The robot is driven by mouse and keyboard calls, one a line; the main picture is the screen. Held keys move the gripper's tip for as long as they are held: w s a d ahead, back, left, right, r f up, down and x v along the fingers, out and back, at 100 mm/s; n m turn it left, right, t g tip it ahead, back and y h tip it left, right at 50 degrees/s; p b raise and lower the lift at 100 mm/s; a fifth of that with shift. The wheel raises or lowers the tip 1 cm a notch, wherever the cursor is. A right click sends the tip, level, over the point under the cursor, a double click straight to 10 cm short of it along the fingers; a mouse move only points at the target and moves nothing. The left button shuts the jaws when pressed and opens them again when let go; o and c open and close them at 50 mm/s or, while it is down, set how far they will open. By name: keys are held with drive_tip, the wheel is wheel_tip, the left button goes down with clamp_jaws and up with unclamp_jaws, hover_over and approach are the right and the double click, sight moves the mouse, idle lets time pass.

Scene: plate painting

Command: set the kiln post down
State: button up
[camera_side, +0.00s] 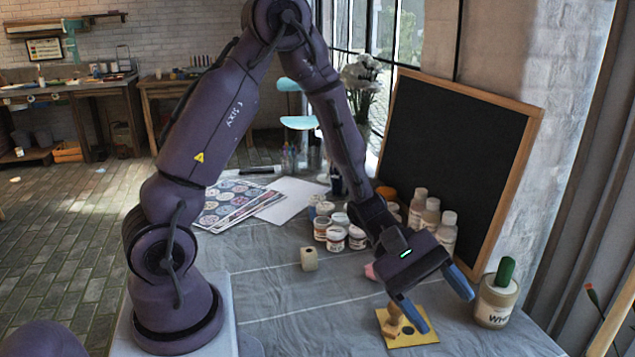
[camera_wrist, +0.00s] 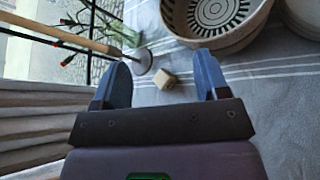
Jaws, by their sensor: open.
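My gripper (camera_side: 436,297) is open, its two blue fingers spread apart with nothing visibly held between them. In the side view, a small pale block with a hole in its top, which looks like the kiln post (camera_side: 309,258), stands upright on the grey cloth, well to the left of the gripper. In the wrist view, a small pale block (camera_wrist: 166,79) shows in the gap between my fingers (camera_wrist: 162,78), apart from both; I cannot tell if it is the same block. A wooden peg-like piece (camera_side: 393,314) stands on a yellow card (camera_side: 420,338) beside my left finger.
A jar with a green top (camera_side: 497,305) stands just right of the fingers. Paint pots (camera_side: 335,238) and bottles (camera_side: 429,217) crowd behind the gripper, before a blackboard (camera_side: 455,150). A patterned bowl (camera_wrist: 222,40) shows in the wrist view. Cloth left of the card is clear.

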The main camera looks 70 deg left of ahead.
drive_tip(key=s+a+r+m+y, duration=0.5)
drive_tip(key=s+r+m+y, duration=0.1)
drive_tip(key=s+r+m, duration=0.1)
drive_tip(key=s+a+r+m+t+y, duration=0.1)
drive_tip(key=s+a+r+m+y, duration=0.4)
drive_tip(key=s+r+m, duration=0.3)
drive_tip(key=shift+r+m+y, duration=0.5)
drive_tip(key=shift+m+y, duration=0.1)
drive_tip(key=shift+a, duration=0.1)
